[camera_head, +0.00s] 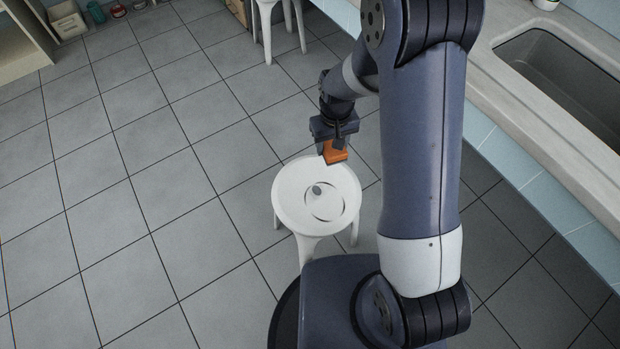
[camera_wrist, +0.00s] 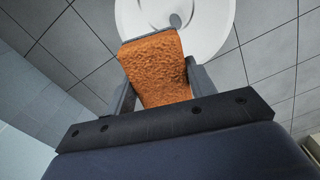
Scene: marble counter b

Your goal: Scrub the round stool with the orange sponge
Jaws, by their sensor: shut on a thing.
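The orange sponge (camera_head: 335,154) is held between the fingers of my gripper (camera_head: 333,150). In the wrist view the sponge (camera_wrist: 156,68) fills the space between the two fingers of my gripper (camera_wrist: 158,85), and its rough face shows. The white round stool (camera_head: 290,212) stands on the floor below. Its top has a ring marking and a small grey spot. In the head view the sponge is at the stool's far right rim. In the wrist view part of the stool top (camera_wrist: 215,22) shows beyond the sponge. I cannot tell whether the sponge touches the stool.
A counter with a sink (camera_head: 565,85) runs along the right. Another white stool (camera_head: 278,25) stands at the back. A shelf (camera_head: 22,45) and a small bin (camera_head: 66,20) are at the far left. The tiled floor (camera_head: 130,210) left of the stool is clear.

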